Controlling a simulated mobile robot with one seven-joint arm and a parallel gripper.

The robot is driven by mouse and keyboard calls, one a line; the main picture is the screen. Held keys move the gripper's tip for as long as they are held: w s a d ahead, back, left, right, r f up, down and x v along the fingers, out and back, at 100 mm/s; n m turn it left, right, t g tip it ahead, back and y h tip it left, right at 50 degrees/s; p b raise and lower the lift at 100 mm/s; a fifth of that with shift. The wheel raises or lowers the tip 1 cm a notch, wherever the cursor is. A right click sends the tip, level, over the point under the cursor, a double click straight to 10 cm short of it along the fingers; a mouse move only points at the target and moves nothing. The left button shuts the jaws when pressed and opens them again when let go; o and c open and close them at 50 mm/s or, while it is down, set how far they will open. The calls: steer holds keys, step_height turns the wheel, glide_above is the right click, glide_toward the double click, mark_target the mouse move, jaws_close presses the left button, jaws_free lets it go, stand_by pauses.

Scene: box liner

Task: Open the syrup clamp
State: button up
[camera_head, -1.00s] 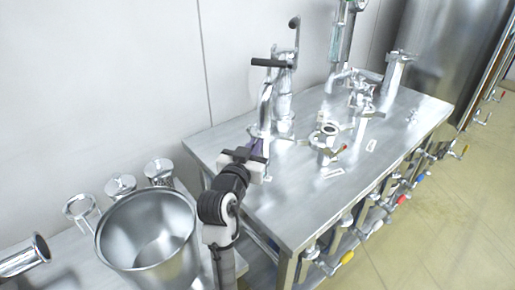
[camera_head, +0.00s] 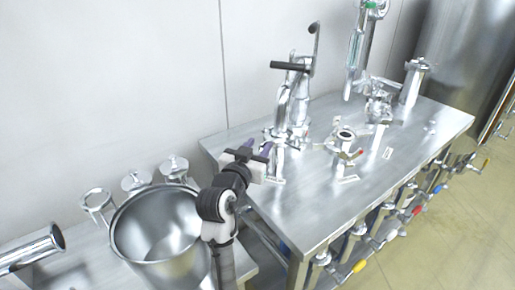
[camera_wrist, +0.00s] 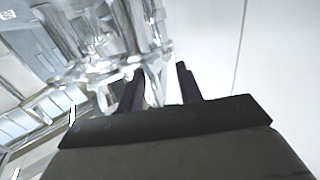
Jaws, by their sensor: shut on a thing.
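A shiny metal pipe fitting with a clamp (camera_head: 280,152) stands at the near left side of the steel table, below a curved pipe (camera_head: 282,108). My gripper (camera_head: 267,151) is at its left side, at about the same height. In the wrist view, my gripper's two dark fingers (camera_wrist: 160,76) stand apart with a slim metal piece of the clamp (camera_wrist: 153,88) between them. My gripper is shut on that piece. The wrist view is bright and blurred there, so the clamp's latch and whether it is open cannot be told.
A black-handled pump (camera_head: 290,66) stands behind the fitting. A valve with a red-tipped lever (camera_head: 345,148) stands to the right on the steel table (camera_head: 300,215). A large metal pot (camera_head: 118,240) is at the left. The table's front strip is clear.

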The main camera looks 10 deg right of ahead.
steer(key=shift+a+r, duration=0.1)
steer(key=b+v, duration=0.2)
steer(key=v, duration=0.5)
steer(key=shift+s, duration=0.25)
